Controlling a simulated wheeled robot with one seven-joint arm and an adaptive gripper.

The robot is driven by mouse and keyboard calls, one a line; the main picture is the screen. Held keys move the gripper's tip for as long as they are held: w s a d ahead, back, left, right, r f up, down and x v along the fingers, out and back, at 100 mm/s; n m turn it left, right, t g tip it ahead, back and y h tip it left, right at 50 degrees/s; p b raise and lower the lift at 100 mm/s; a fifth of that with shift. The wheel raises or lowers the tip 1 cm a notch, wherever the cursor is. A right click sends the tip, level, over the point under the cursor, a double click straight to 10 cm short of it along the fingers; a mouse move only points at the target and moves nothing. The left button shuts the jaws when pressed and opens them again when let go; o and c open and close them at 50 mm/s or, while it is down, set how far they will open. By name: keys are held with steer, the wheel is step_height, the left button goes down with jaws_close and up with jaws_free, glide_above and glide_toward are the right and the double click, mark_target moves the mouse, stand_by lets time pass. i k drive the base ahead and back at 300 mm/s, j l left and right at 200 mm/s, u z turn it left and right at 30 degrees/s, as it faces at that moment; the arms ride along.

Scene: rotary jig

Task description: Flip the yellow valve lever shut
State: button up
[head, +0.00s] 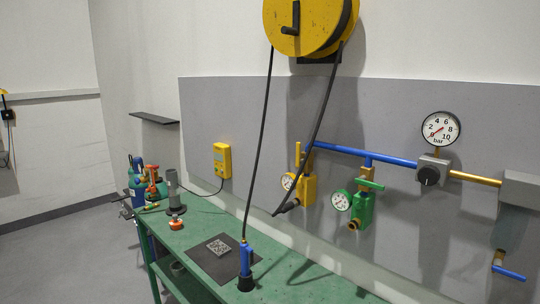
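The yellow valve (309,189) hangs below the left end of a blue pipe on the grey wall panel. Its yellow lever (298,155) is a thin bar that points upward, roughly parallel to the short vertical pipe beside it. A round gauge (287,182) sits at the valve's left side. A black hose passes close by and partly covers the lower left of the valve. My gripper is not in the head view, so its state and its distance from the lever do not show.
A green valve (364,209) with a near-horizontal green lever (370,184) hangs to the right. A yellow hose reel (304,22) drops black hose (263,130) before the panel. Below stands a green bench (205,236) with a blue tool (245,259). A blue handle (508,273) is lower right.

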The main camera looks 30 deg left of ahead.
mark_target(298, 162)
steer(key=i+j+u, duration=0.15)
steer(key=u, duration=0.2)
steer(key=i+j+u, duration=0.15)
steer(key=j+u, duration=0.25)
steer(key=i+u, duration=0.2)
steer(key=u, duration=0.15)
